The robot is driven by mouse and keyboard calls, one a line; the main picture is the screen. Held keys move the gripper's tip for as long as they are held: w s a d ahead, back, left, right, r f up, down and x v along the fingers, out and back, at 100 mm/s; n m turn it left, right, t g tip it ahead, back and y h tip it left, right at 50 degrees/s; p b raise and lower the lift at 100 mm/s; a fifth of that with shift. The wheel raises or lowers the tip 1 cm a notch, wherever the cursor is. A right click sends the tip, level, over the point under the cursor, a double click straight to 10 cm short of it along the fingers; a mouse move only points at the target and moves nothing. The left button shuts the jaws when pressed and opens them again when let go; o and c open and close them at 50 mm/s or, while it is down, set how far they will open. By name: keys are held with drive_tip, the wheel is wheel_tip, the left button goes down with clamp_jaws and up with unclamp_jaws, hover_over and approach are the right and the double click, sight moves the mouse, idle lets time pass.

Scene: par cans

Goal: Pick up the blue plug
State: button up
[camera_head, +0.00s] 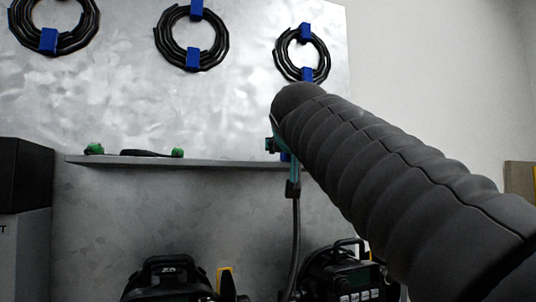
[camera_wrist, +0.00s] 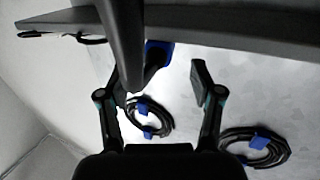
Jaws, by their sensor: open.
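A blue plug with a black part (camera_wrist: 158,47) shows in the wrist view at the shelf's edge, between the fingers in the picture. A dark bar or cable partly covers it. In the head view a small blue patch (camera_head: 285,157) shows at the shelf's right end, probably the same plug, mostly hidden by my arm. My gripper (camera_wrist: 162,80) is open, its two fingers spread apart on either side in the wrist view. No contact with the plug is visible. In the head view my arm hides most of my gripper.
A grey shelf (camera_head: 120,161) on the metal wall panel carries green connectors (camera_head: 94,149). Black cable coils with blue clips (camera_head: 192,60) hang above it. Black par cans (camera_head: 168,280) stand at the bottom.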

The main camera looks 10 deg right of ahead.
drive_tip(key=x, duration=0.2)
drive_tip(key=p+x, duration=0.1)
drive_tip(key=x, duration=0.1)
drive_tip(key=shift+w+r, duration=0.15)
drive_tip(key=shift+r, duration=0.1)
clamp_jaws()
drive_tip(key=shift+a+r, duration=0.1)
drive_tip(key=shift+r, duration=0.5)
drive_tip(key=r, duration=0.1)
drive_tip(key=r+p, duration=0.2)
drive_tip(key=shift+d+r, duration=0.25)
drive_tip(key=shift+r, duration=0.05)
drive_tip(key=s+d+r, duration=0.6)
drive_tip(key=d, duration=0.3)
drive_tip(key=shift+d, duration=0.25)
